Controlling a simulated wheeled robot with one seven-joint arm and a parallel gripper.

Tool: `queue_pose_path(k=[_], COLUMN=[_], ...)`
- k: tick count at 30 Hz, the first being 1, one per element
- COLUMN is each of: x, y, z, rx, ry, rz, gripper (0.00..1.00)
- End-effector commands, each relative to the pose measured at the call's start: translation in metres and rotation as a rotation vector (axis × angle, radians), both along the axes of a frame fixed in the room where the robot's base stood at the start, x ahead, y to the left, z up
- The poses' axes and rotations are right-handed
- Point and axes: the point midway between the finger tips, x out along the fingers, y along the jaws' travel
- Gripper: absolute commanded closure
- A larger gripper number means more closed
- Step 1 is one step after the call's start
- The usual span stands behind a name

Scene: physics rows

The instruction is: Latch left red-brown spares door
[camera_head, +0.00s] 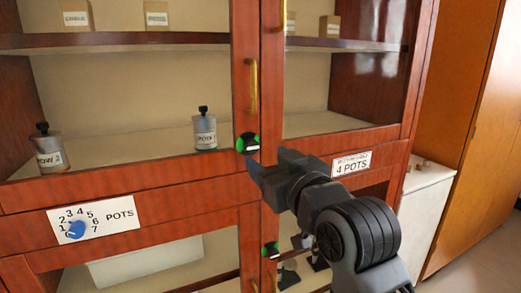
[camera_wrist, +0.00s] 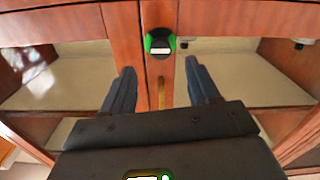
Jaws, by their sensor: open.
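The red-brown cabinet has glazed doors above and below a middle rail. The upper left door (camera_head: 232,75) looks closed, or nearly so, beside the right one. A round black-and-green latch (camera_head: 247,143) with a white bar sits at its lower corner, below a brass handle (camera_head: 253,85). A similar latch (camera_head: 271,250) sits on the lower doors. My gripper (camera_head: 270,164) is open and empty, just right of and below the upper latch. In the wrist view my gripper (camera_wrist: 160,80) has its fingers either side of a latch (camera_wrist: 159,42) and handle (camera_wrist: 161,93); I cannot tell whether they touch anything.
A POTS label with a blue dial (camera_head: 76,229) is on the left rail, and a "4 POTS" label (camera_head: 351,164) on the right. Jars (camera_head: 205,130) and small boxes stand inside. A white-topped unit (camera_head: 428,180) and an orange-brown cupboard (camera_head: 470,130) stand at right.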

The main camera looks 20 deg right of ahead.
Motion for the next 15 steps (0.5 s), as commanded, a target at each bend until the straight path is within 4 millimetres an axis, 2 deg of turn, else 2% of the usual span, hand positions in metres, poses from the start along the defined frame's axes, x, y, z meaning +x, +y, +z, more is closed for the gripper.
queue_pose_path(k=[9, 15], x=[0.048, 0.064], y=[0.001, 0.000], z=[0.001, 0.000], rx=[0.003, 0.002], ry=[-0.001, -0.001], rz=[0.001, 0.001], gripper=[0.40, 0.40])
